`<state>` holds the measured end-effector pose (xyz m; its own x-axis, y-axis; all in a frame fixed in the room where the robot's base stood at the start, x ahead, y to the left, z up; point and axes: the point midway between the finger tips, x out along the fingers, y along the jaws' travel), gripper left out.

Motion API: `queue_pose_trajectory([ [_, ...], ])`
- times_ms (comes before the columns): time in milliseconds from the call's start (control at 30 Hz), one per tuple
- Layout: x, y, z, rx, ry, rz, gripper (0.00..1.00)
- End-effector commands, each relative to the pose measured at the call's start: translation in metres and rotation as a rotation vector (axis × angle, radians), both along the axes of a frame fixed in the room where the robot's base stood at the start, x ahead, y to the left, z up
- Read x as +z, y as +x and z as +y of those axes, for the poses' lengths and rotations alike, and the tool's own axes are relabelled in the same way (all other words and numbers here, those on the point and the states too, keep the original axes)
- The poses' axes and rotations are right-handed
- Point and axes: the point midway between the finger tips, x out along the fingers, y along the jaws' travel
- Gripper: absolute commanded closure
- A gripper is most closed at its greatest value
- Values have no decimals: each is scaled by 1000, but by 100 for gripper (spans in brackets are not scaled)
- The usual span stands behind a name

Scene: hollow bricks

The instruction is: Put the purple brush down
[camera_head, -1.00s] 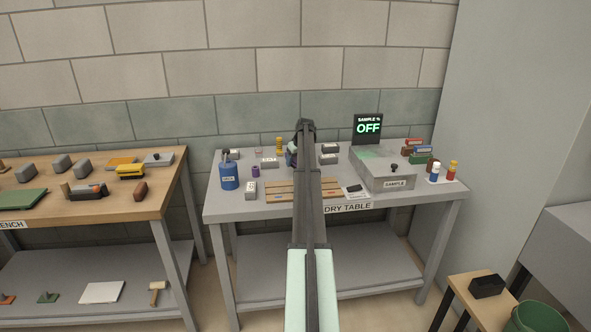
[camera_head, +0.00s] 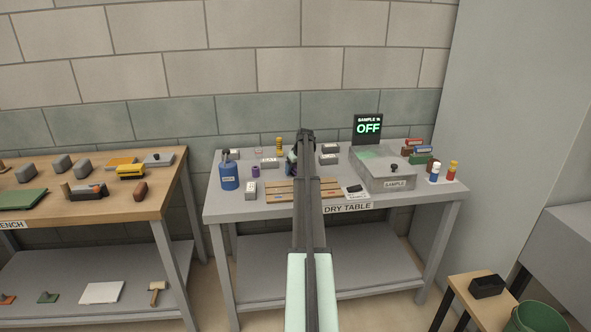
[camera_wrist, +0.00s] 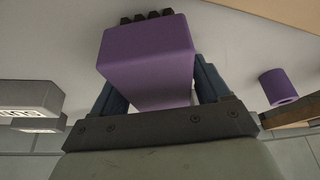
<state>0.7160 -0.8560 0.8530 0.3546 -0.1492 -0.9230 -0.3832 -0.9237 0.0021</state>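The purple brush (camera_wrist: 148,48) is a purple block with dark bristle tufts at its far end, in the middle of the wrist view. My gripper (camera_wrist: 160,85) has its two blue fingers on either side of the block and is shut on it. In the head view my gripper (camera_head: 291,163) is low over the back middle of the grey dry table (camera_head: 232,206), mostly hidden behind my arm. The bristles point toward the tabletop; I cannot tell whether they touch it.
A purple cylinder (camera_wrist: 278,86) stands near the brush; it also shows in the head view (camera_head: 255,171). A blue canister (camera_head: 229,177), a slatted wooden rack (camera_head: 283,190), labelled grey blocks (camera_wrist: 28,98) and the sample box (camera_head: 391,182) surround the gripper.

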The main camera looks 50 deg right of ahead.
Motion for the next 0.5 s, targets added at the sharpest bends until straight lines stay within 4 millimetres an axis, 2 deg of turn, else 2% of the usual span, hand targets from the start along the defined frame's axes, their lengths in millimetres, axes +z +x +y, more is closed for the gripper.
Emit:
queue_pose_trajectory([
  [33,0,0,0,0,0,0,19],
  [100,0,0,0,0,0,0,13],
  [367,1,0,0,0,0,0,13],
  [500,10,-3,1,0,0,0,13],
])
